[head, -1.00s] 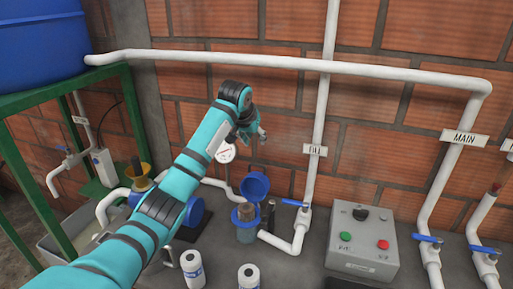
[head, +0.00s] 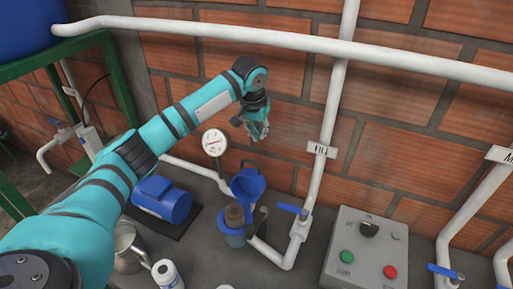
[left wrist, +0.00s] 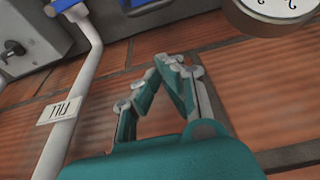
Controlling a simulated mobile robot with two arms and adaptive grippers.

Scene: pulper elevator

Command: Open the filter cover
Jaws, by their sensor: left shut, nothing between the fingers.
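The filter is a blue housing (head: 234,236) on the counter, with a brown cartridge (head: 234,214) showing at its open top. Its blue filter cover (head: 247,185) stands tilted up at the back of the housing, off the opening. My left gripper (head: 262,134) hangs above and behind the cover, near the brick wall, apart from it. In the left wrist view its fingers (left wrist: 166,68) come together at the tips with nothing between them. My right gripper is in neither view.
A pressure gauge (head: 214,142) stands left of the filter, and a blue motor (head: 162,201) further left. The FILL pipe (head: 330,115), a blue valve handle (head: 292,209) and a grey control box (head: 367,250) are on the right. White bottles (head: 167,273) stand in front.

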